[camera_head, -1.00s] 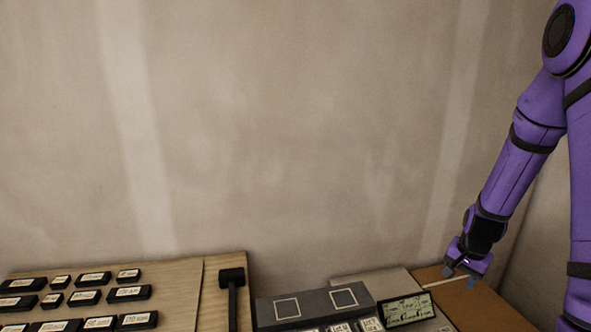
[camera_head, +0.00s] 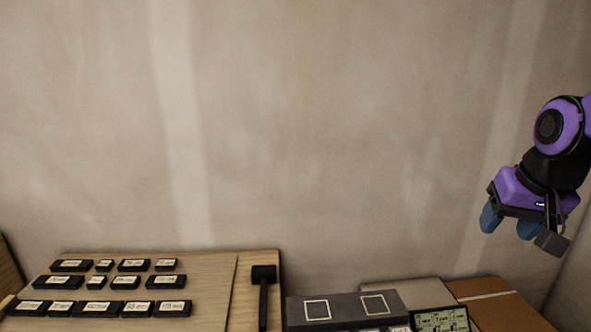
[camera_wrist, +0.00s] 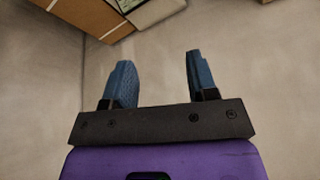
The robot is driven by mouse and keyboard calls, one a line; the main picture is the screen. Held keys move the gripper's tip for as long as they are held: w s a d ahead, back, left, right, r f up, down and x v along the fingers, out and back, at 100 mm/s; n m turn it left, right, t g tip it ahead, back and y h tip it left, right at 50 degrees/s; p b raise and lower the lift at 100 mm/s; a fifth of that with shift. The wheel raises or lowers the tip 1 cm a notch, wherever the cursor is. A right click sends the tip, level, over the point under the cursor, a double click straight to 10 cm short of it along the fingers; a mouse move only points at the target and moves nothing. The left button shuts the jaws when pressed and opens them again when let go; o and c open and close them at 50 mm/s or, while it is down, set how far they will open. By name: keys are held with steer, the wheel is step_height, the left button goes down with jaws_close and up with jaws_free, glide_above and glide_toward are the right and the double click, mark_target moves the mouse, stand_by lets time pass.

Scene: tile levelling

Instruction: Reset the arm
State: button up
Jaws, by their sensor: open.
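My purple arm is at the right edge of the head view, with my gripper (camera_head: 507,222) raised in front of the wall, above the brown box. Its two blue fingers stand apart with nothing between them. The wrist view also shows both blue fingers of my gripper (camera_wrist: 160,80) spread and empty, with plain wall behind and between them.
Several black labelled blocks (camera_head: 96,309) lie in rows on a wooden board (camera_head: 215,290) at the lower left. Right of them are a black mallet (camera_head: 263,285), a grey block with white squares (camera_head: 345,307), a display (camera_head: 440,320) and a brown box (camera_head: 500,305). The wall (camera_head: 330,130) area is clear.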

steer(key=s+a+r+n, duration=0.1)
steer(key=s+r, duration=0.1)
steer(key=s, duration=0.3)
steer(key=s+a+r+n+t, duration=0.1)
steer(key=s+a+r+n, duration=0.1)
steer(key=s, duration=0.3)
steer(key=shift+s+a+r, duration=0.3)
steer(key=shift+s, duration=0.1)
stand_by(0.9)
